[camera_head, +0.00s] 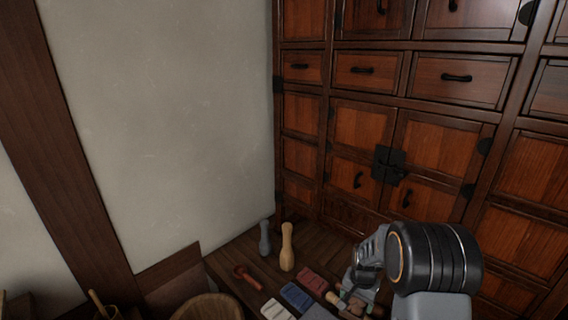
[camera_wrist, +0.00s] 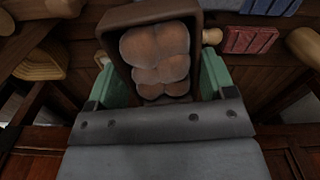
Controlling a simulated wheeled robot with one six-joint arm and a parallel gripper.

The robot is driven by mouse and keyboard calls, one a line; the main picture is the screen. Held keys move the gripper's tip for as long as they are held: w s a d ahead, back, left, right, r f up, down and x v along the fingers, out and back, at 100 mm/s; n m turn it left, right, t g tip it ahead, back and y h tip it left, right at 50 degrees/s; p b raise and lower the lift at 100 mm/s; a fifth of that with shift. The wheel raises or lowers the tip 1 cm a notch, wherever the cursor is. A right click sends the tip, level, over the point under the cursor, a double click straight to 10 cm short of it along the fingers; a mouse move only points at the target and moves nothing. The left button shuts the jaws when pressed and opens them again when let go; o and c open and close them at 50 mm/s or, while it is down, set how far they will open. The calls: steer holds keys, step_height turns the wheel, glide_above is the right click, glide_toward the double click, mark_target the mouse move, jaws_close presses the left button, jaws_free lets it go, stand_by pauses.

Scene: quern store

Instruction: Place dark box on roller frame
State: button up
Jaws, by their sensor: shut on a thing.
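A dark brown open box (camera_wrist: 113,55) holding several rounded brown lumps (camera_wrist: 155,55) sits between the green fingers of my gripper (camera_wrist: 158,78) in the wrist view. The fingers are shut on its sides, and the grey palm hides its near edge. In the head view my gripper (camera_head: 366,272) is low at the right, over the wooden surface, and the box is not clear there. I cannot make out the roller frame in either view.
On the wooden surface (camera_head: 233,252) stand a grey and a tan bottle-shaped piece (camera_head: 287,247). A red block (camera_head: 312,280), a blue block (camera_head: 295,296) and a cream block (camera_head: 275,311) lie nearby. A drawer cabinet (camera_head: 365,125) rises behind. A woven round thing (camera_head: 208,308) is at the bottom.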

steer(key=s+a+r+n+p, duration=0.1)
steer(key=a+r+n+p, duration=0.1)
steer(key=r+p, duration=0.3)
steer(key=s+a+r+n+p, duration=0.1)
steer(key=a+r+n+p, duration=0.2)
steer(key=p, duration=0.8)
step_height(320, 180, up, 2)
steer(key=shift+s+a+r+n, duration=0.2)
steer(key=shift+s+a+n, duration=0.1)
steer(key=shift+n, duration=0.6)
